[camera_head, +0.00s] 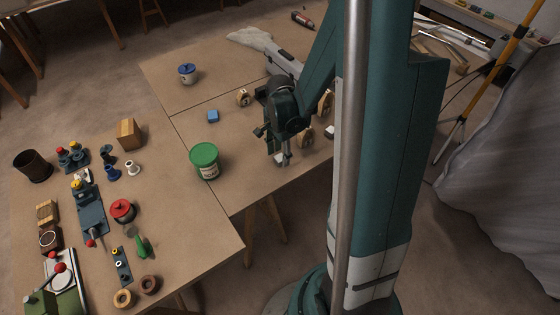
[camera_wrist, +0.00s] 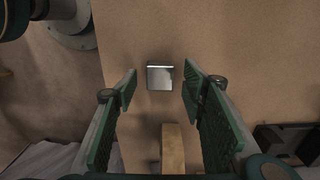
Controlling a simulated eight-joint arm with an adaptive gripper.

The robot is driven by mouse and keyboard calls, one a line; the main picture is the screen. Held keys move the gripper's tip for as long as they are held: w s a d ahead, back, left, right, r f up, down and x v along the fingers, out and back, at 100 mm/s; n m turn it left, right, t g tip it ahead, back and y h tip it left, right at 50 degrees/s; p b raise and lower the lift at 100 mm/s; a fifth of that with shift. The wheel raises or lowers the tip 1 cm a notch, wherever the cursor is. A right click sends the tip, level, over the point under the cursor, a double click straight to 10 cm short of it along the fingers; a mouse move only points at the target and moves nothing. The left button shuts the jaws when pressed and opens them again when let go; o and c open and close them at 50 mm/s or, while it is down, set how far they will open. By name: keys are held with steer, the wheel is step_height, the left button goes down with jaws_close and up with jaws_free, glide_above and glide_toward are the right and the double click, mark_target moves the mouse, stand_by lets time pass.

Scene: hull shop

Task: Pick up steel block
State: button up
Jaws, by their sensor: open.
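The steel block (camera_wrist: 160,77) is a small shiny grey cube on the brown table top, seen in the wrist view between and just beyond my open fingertips. My gripper (camera_wrist: 158,84) is open, with green pads on either side of the block, not visibly touching it. In the head view my gripper (camera_head: 281,158) points down over the table. A small pale shape shows at its tips there, but I cannot tell whether it is the block.
A wooden piece (camera_wrist: 173,148) lies close to the block in the wrist view. In the head view, a green-lidded tub (camera_head: 205,160), a small blue block (camera_head: 213,116) and a blue-lidded jar (camera_head: 187,73) stand left of my gripper. Several wooden wheel-like parts sit beside it.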

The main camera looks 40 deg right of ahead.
mark_target(280, 157)
steer(key=shift+f, duration=0.5)
steer(key=c, duration=1.1)
steer(key=shift+r, duration=0.15)
steer(key=shift+c, duration=0.2)
step_height(280, 157, up, 10)
steer(key=p, duration=0.2)
stand_by(0.6)
